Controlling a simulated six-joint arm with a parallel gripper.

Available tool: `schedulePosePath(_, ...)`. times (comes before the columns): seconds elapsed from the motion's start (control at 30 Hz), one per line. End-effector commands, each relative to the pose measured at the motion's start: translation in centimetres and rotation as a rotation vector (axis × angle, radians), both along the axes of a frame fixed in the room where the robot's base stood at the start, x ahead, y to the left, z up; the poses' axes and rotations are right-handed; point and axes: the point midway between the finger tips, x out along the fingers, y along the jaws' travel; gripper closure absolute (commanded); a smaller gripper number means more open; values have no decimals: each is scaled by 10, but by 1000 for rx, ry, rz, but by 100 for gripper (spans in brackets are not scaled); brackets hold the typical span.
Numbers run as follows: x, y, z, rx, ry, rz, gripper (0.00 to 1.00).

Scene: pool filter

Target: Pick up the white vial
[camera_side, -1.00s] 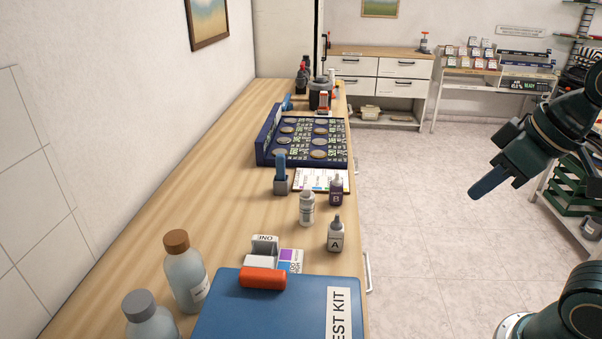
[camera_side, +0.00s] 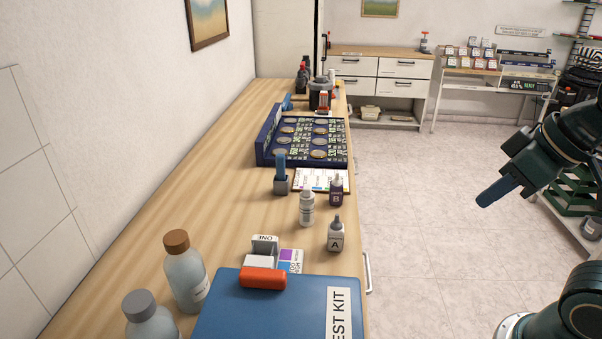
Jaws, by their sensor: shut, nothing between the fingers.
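A small white vial (camera_side: 307,209) with a white cap stands upright on the wooden counter. A greyish-white dropper bottle marked A (camera_side: 336,236) with a dark cap stands in front of it to the right. My gripper (camera_side: 484,202) is at the right, over the open floor beyond the counter edge, well apart from the vial. Its blue fingers point down and left, together, with nothing between them.
A dark purple bottle (camera_side: 336,191), a card (camera_side: 316,180) and a blue upright item in a grey holder (camera_side: 281,184) stand behind the vial. A blue test kit case (camera_side: 240,314) with a red-orange block (camera_side: 263,278) lies in front. The counter (camera_side: 190,205) is clear to the left.

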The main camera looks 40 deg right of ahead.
Motion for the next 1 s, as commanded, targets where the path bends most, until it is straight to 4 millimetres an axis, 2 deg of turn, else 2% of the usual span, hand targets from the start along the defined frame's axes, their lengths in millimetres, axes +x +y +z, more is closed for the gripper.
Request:
schedulePosePath(0.33,0,0,0,0,0,0,98)
schedulePosePath(0.6,0,0,0,0,0,0,45)
schedulePosePath(0.63,0,0,0,0,0,0,41)
schedulePosePath(1.0,2,0,0,6,1,-6,41)
